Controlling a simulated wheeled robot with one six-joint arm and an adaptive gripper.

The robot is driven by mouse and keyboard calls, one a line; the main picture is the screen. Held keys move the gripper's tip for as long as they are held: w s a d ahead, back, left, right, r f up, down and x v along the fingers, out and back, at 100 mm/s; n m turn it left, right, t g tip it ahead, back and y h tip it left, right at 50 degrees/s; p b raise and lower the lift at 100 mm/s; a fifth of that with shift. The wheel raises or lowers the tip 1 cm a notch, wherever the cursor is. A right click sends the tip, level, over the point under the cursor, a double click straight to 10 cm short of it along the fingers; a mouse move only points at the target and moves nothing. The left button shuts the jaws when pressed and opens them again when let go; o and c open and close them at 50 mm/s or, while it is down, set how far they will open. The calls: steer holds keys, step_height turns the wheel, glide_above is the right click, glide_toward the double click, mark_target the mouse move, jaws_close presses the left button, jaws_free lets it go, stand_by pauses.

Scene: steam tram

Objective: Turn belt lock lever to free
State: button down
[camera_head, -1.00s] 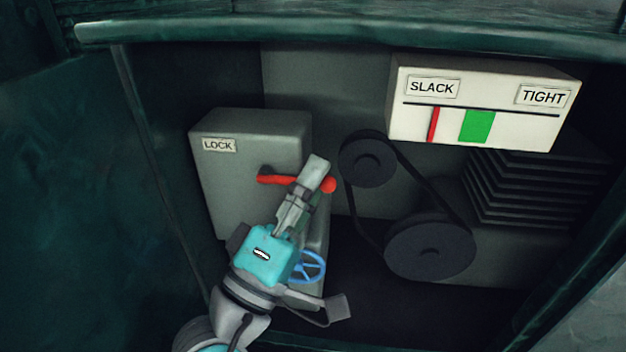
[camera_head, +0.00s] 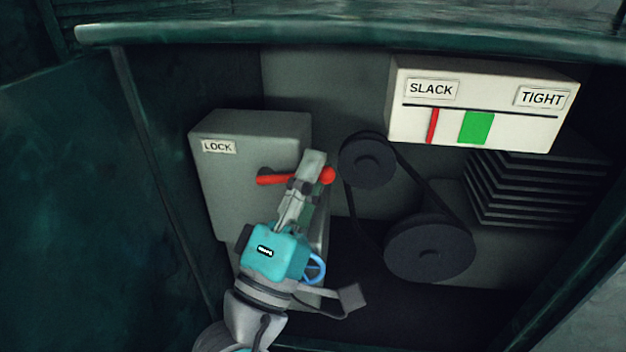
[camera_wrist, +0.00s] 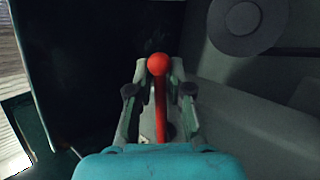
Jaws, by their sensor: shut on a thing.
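The belt lock lever (camera_head: 271,180) is a red bar with a round red knob at its right end. It sticks out from the grey box marked LOCK (camera_head: 245,130) and lies nearly level, its knob slightly higher, in the head view. My gripper (camera_head: 312,170) is at the lever's outer part, its fingers hiding the part just left of the knob. In the wrist view the red lever (camera_wrist: 160,105) runs between the two fingers, with its knob at their tips. My gripper (camera_wrist: 159,72) is shut on the lever.
A belt joins two dark pulleys (camera_head: 430,248) to the right. Above them a white gauge (camera_head: 550,135) shows a red mark left of a green block, towards SLACK. Cabinet walls close in the sides.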

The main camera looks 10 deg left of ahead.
steer(key=shift+r+n+t+y, duration=0.2)
steer(key=shift+n+t+y, duration=0.15)
steer(key=shift+n, duration=0.45)
steer(key=c, duration=1.2)
jaws_free()
steer(key=v, duration=1.2)
